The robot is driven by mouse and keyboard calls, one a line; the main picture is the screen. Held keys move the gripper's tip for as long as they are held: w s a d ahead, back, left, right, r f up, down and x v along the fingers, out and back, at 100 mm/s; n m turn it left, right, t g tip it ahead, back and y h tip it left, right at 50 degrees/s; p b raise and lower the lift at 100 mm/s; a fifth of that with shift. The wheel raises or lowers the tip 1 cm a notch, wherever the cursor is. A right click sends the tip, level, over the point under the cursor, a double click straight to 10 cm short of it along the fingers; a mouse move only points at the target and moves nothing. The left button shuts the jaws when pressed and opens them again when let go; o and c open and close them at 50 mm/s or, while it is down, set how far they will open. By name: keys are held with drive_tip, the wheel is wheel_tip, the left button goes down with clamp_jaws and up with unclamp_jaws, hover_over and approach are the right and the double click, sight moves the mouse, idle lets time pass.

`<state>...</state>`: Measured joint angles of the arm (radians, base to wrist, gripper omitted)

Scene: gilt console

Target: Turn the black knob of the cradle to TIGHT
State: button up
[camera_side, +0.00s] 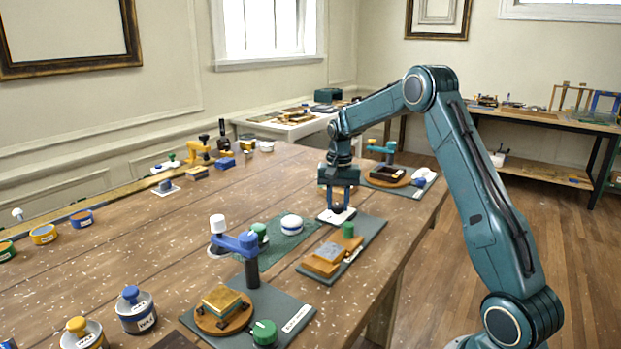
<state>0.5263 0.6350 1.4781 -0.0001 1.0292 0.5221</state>
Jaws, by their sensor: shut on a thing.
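My gripper (338,203) points straight down at the far end of a grey board (368,232). It is shut on a small dark knob (337,209), which is mostly hidden between the fingers. A white plate (331,217) lies under the knob; any marks on it are too small to read, so I cannot tell the knob's setting. On the nearer part of the same board sits an orange block with a grey top (326,258), beside a green knob (348,230) and a small white label.
A blue-armed stand (240,243) with a turntable and green knob (264,333) stands in front. The table's right edge is close.

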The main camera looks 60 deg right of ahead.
sight(338, 205)
idle(0.4)
drive_tip(key=o, duration=1)
wheel_tip(338, 205, up, 14)
drive_tip(key=shift+f, duration=0.1)
idle(0.4)
